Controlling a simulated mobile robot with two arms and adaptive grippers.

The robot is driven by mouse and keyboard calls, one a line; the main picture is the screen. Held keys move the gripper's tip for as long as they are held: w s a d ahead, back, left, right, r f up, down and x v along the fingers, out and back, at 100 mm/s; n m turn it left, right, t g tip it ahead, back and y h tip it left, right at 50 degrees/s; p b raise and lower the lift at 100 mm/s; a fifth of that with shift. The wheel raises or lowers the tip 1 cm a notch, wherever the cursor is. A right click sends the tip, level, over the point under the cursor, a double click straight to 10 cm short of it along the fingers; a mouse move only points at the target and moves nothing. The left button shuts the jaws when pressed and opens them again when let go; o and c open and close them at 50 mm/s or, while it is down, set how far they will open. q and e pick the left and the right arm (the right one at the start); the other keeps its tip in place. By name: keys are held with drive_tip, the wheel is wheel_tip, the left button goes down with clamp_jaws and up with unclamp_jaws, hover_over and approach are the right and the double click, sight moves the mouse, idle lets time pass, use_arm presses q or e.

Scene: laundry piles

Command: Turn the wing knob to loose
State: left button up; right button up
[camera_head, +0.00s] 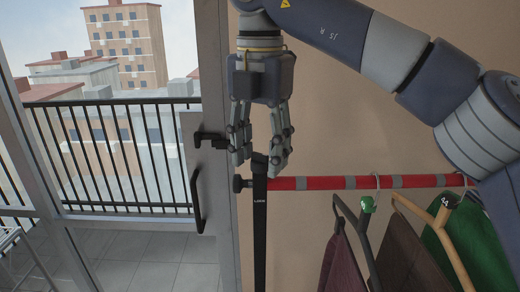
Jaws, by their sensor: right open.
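A black knob (240,183) sticks out to the left from a black upright post (260,235), at the height of a red bar (325,183) with grey bands. A small white label that seems to read "LOCK" is on the post below the knob; the knob's exact turn cannot be told. My right gripper (260,160) points down from above, open, with its fingers on either side of the post's top. The left fingertip is just above the knob; I cannot tell whether anything touches. My left gripper is out of view.
Dark clothes (340,265) and a green garment (470,245) hang on hangers from the bar at right. A glass door with a black handle (198,205) and a latch (208,138) stands close at left, with a railed balcony beyond. A tan wall is behind.

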sight(260, 154)
drive_tip(key=shift+r, duration=3.8)
drive_tip(key=shift+f, duration=0.1)
